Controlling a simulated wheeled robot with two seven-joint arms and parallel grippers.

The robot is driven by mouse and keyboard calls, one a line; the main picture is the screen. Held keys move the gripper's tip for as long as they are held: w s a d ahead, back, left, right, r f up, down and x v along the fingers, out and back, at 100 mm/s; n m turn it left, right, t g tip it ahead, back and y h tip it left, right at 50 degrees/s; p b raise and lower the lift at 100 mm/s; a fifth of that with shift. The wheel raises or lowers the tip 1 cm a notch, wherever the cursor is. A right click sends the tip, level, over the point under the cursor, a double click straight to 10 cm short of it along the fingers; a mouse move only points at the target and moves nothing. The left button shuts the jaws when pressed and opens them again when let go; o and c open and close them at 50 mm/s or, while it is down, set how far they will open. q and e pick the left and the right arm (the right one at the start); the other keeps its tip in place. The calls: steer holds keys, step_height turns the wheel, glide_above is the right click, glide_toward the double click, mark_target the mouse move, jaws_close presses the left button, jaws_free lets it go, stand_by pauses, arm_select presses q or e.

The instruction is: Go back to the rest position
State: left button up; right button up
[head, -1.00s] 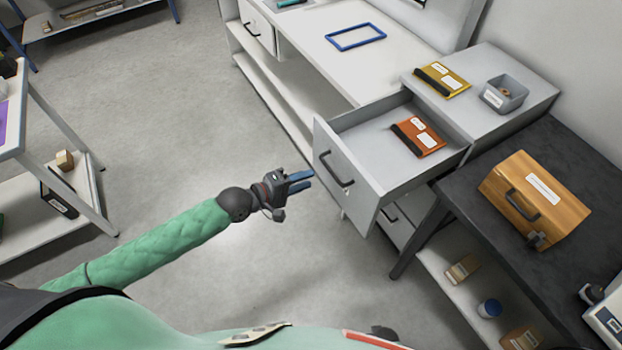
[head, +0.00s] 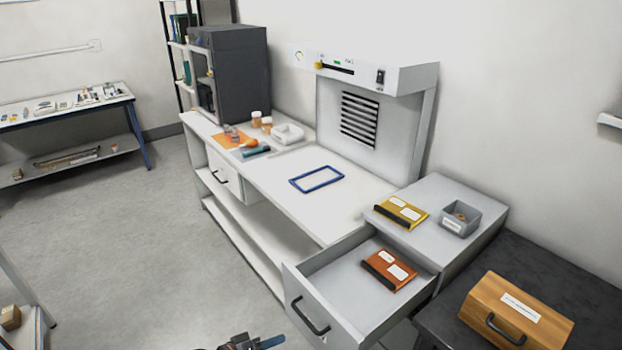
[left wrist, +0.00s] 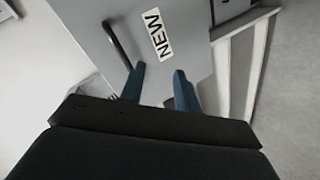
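My left gripper (head: 262,342) shows only at the bottom edge of the head view, in front of the open drawer (head: 312,312). In the left wrist view its two blue fingers (left wrist: 160,88) stand apart with nothing between them. Beyond them is a grey drawer front (left wrist: 185,55) with a dark handle and a label reading "NEW". The fingers look clear of the handle (left wrist: 117,45). My right gripper is not in view.
The drawer juts out and holds an orange packet (head: 389,270). A yellow packet (head: 402,213) and a grey bin (head: 460,217) sit on the cabinet top. A wooden box (head: 515,312) stands on the dark table at right. Open floor (head: 130,240) lies to the left.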

arm_select(q)
steer(key=w+a+f+m+y, duration=0.5)
steer(key=w+a+f, duration=0.1)
steer(key=a+f, duration=0.45)
steer(key=s+a+f+m+g+y, duration=0.1)
steer(key=a+f+y, duration=0.3)
steer(key=f, duration=0.5)
steer(key=s+a+f+m+g+y, duration=0.1)
steer(key=a+f, duration=0.4)
steer(key=f, duration=0.4)
steer(key=s+f+n+g+y, duration=0.1)
steer(key=s+f+n+g, duration=0.1)
steer(key=s+f, duration=1.25)
steer(key=s+d+f+n+g, duration=0.1)
steer(key=s+d+f, duration=0.2)
steer(key=s+d, duration=0.2)
steer(key=s+d+f+g, duration=0.1)
steer(key=s+d+f, duration=0.3)
steer(key=s, duration=0.8)
steer(key=shift+s+d+n+g+h+b, duration=0.3)
steer(key=shift+d+n+b, duration=0.1)
steer(key=shift+d, duration=0.35)
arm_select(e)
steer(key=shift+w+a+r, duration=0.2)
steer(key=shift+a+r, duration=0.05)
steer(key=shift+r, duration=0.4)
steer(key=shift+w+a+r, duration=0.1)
